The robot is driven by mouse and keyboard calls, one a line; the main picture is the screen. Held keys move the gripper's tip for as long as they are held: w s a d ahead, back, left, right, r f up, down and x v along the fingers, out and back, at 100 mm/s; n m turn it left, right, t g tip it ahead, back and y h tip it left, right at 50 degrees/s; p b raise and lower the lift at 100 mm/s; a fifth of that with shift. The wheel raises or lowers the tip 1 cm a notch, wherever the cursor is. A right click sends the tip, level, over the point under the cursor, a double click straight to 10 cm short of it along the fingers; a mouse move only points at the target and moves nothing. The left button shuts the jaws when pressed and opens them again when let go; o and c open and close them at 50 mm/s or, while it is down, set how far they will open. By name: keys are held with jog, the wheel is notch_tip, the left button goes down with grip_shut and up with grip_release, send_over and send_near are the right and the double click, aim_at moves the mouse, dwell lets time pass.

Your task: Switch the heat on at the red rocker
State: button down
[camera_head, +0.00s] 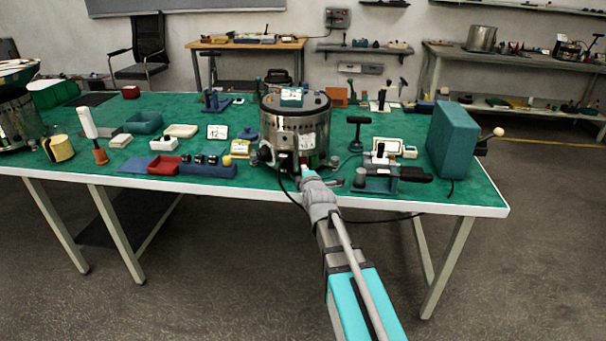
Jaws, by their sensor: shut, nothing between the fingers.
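A round metal heated vessel (275,128) with a dark top stands near the front edge of the green table. White labels are on its front and on top. A small red spot (304,167), likely the red rocker, shows low on its front, right at the tip of my gripper (307,174). My gripper is shut and empty, reaching in from the front. It partly hides the rocker area. I cannot tell whether the fingers touch the rocker, or which way the rocker is tipped.
A dark cable (290,194) hangs at the table's front edge. Left of the vessel are a blue block (208,170) and a red tray (164,166). To the right stand a blue-grey clamp-like device (375,180) and a large teal box (453,138). Open floor lies in front.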

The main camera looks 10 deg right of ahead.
jog(key=shift+w, duration=0.3)
jog(key=shift+w+f, duration=0.1)
jog(key=shift+w, duration=0.2)
jog(key=shift+s, duration=0.1)
